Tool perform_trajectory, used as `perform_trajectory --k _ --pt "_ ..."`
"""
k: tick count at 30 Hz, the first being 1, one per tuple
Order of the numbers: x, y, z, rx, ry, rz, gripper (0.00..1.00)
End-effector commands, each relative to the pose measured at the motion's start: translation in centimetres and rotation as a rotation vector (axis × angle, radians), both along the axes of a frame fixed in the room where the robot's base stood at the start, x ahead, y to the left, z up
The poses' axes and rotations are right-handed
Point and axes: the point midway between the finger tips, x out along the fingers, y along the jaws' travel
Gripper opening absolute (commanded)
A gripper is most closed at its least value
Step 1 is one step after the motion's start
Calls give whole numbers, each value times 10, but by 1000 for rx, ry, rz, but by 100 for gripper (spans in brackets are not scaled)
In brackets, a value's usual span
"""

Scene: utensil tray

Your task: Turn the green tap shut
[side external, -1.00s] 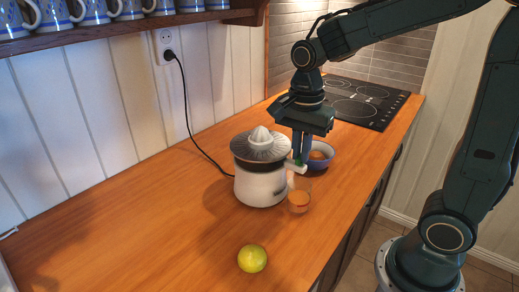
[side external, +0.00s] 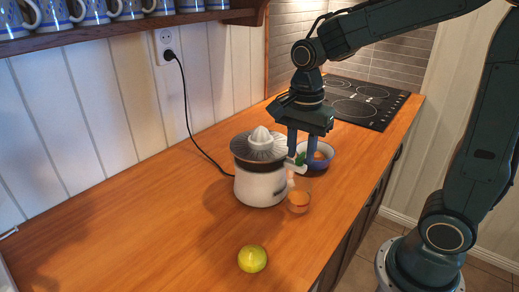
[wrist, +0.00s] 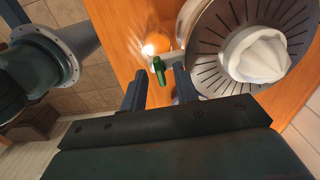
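The green tap (side external: 301,158) sits on the pale spout (side external: 296,167) of the white citrus juicer (side external: 261,185). In the wrist view the green tap (wrist: 160,73) is a short lever in the gap between my fingers, beyond their tips. My gripper (side external: 301,160) is open, pointing down beside the juicer, with one finger on each side of the tap. In the wrist view my gripper (wrist: 160,78) holds nothing. I cannot tell from these views whether juice is flowing.
A blue bowl (side external: 318,156) with something orange-brown stands just behind my gripper. A yellow-green citrus fruit (side external: 252,258) lies at the front. The black hob (side external: 358,100) is at the back. The counter's left part is clear; its right edge is close.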

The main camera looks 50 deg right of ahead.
Motion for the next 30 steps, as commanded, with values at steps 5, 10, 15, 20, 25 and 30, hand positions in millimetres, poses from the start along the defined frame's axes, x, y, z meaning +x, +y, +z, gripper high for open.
perform_trajectory --k 5,10,15,20,25,30 --pt "1 0 9 0 -3 1 30" --pt "1 0 27 0 -5 1 30" --pt "1 0 54 0 -5 0 30" --pt "1 0 82 0 -5 0 30" --pt "1 0 109 -1 -6 -1 30" --pt "1 0 127 -1 -4 -1 30"
